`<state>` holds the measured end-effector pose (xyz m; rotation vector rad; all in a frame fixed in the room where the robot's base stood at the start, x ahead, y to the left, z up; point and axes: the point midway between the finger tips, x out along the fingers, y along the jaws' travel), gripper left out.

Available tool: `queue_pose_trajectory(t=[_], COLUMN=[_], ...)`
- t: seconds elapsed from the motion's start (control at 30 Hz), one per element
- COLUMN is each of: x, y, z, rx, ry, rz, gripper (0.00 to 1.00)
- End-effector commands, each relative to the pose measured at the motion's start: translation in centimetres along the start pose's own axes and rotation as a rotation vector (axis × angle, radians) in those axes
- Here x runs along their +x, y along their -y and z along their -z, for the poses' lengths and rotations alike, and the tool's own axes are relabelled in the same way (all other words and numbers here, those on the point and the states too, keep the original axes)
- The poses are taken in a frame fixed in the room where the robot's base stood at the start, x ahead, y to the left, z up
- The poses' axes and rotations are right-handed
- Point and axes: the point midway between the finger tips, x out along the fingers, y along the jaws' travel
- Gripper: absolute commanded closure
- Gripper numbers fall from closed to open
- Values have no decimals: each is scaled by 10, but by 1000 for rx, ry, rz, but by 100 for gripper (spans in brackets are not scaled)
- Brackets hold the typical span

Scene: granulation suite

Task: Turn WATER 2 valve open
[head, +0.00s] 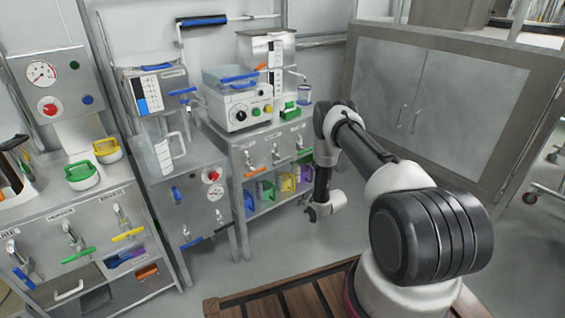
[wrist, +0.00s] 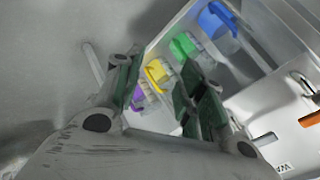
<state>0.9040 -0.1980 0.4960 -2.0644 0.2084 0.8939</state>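Three taps stand in a row on the front of the middle steel bench; their small labels are too blurred to read in the head view, so I cannot tell which is WATER 2. The left tap has an orange handle (head: 252,173), the middle tap (head: 275,157) a handle whose colour is unclear, and the right tap a green handle (head: 304,153). My gripper (head: 309,213) is low, right of the bench and apart from the taps. In the wrist view my gripper (wrist: 165,85) is open and empty. An orange handle (wrist: 310,118) and part of a label starting with W show at right there.
Blue, green, yellow and purple jugs stand on the shelf (head: 268,208) below the taps. More taps and a red-knobbed panel stand left. A control box (head: 238,108) sits on the bench top. A closed grey cabinet (head: 430,100) stands at right. Grey floor around my gripper is clear.

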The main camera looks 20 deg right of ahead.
Motion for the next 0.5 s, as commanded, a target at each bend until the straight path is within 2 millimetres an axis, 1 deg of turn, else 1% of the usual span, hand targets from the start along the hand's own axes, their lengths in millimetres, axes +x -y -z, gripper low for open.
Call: queue_pose_trajectory(t=[0.03, 0.07, 0.1, 0.17, 0.2, 0.23, 0.3, 0.4, 0.5], x=[8, 10, 9, 3, -4, -9, -21, -32, -28], y=[21, 38, 64, 98, 116, 127, 145, 158, 162], z=[10, 20, 36, 56, 65, 69, 76, 82, 83], rx=[55, 91, 137, 204, 249, 283, 358, 445, 475], ry=[-44, -70, -102, -131, -141, -142, -135, -120, -108], rz=[107, 179, 276, 412, 494, 547, 648, 729, 732], gripper=[61, 61, 61, 61, 61, 61, 61, 61, 61])
